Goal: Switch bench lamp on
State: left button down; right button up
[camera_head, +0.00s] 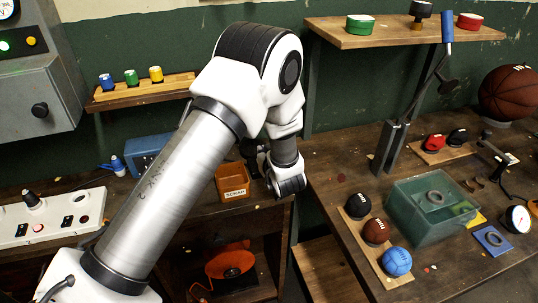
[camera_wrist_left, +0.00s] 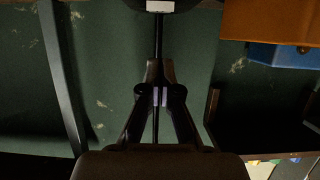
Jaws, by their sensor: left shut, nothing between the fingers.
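No bench lamp can be told for certain in either view. A white switch panel (camera_head: 45,217) with black rocker switches, red buttons and a black knob lies on the left bench. A grey control box (camera_head: 35,90) on the wall at the upper left has a lit green light, a yellow light and a black knob. My left arm crosses the middle of the head view. My left gripper (camera_head: 287,185) points down, right of the orange scrap bin and away from both panels. In the left wrist view its fingers (camera_wrist_left: 160,96) are shut and empty. My right gripper is not in view.
The orange scrap bin (camera_head: 233,182) and a blue box (camera_head: 147,152) stand near my left arm. On the right bench are a teal bin (camera_head: 405,235), several balls and a lever press (camera_head: 390,145). A gap separates the benches. A shelf (camera_head: 400,36) overhangs the right bench.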

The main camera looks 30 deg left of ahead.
pick_arm(q)
jog(key=f, duration=0.4)
jog(key=shift+d+p, duration=0.2)
jog(key=shift+p, duration=0.15)
jog(key=shift+f, duration=0.1)
jog(key=shift+a, duration=0.1)
jog(key=shift+s+f+b, duration=0.15)
jog(key=shift+f+b, duration=0.35)
jog(key=shift+r+p, duration=0.7)
jog(key=shift+r, duration=0.3)
